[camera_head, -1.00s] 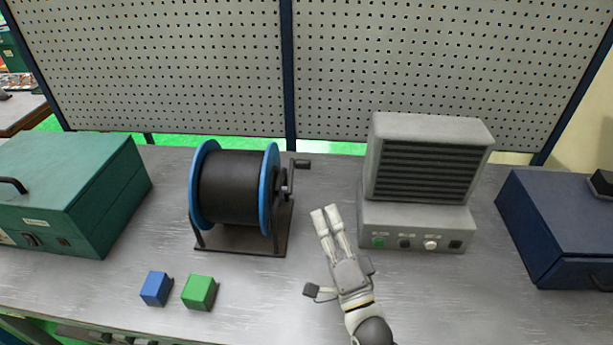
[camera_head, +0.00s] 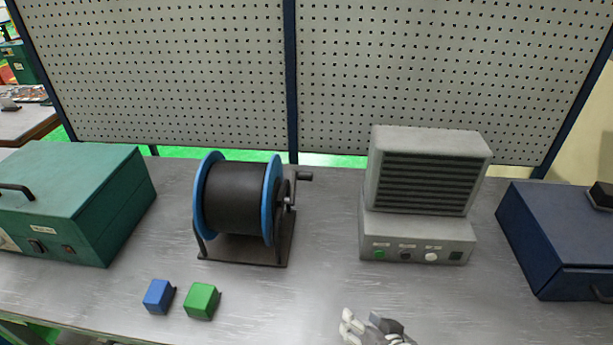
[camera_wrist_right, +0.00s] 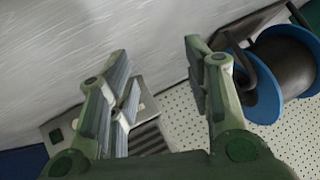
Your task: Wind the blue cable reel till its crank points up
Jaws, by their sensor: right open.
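The cable reel (camera_head: 235,198) with blue flanges and a black drum stands on its dark frame, left of centre in the head view. Its crank (camera_head: 293,190) is on the right side, with the arm running upward from the hub and the dark handle (camera_head: 305,176) at the top, sticking out to the right. My right gripper (camera_head: 346,320) is at the bottom edge of the head view, well apart from the reel and in front of it to the right. In the right wrist view its fingers (camera_wrist_right: 155,55) are spread with nothing between them, and the reel (camera_wrist_right: 285,65) shows at the right. My left gripper is not seen.
A grey vented unit with buttons (camera_head: 417,238) stands right of the reel. A green case (camera_head: 85,205) is at the left and a dark blue box (camera_head: 560,240) at the right. Blue (camera_head: 159,296) and green (camera_head: 201,300) cubes lie in front. A pegboard (camera_head: 190,70) stands behind.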

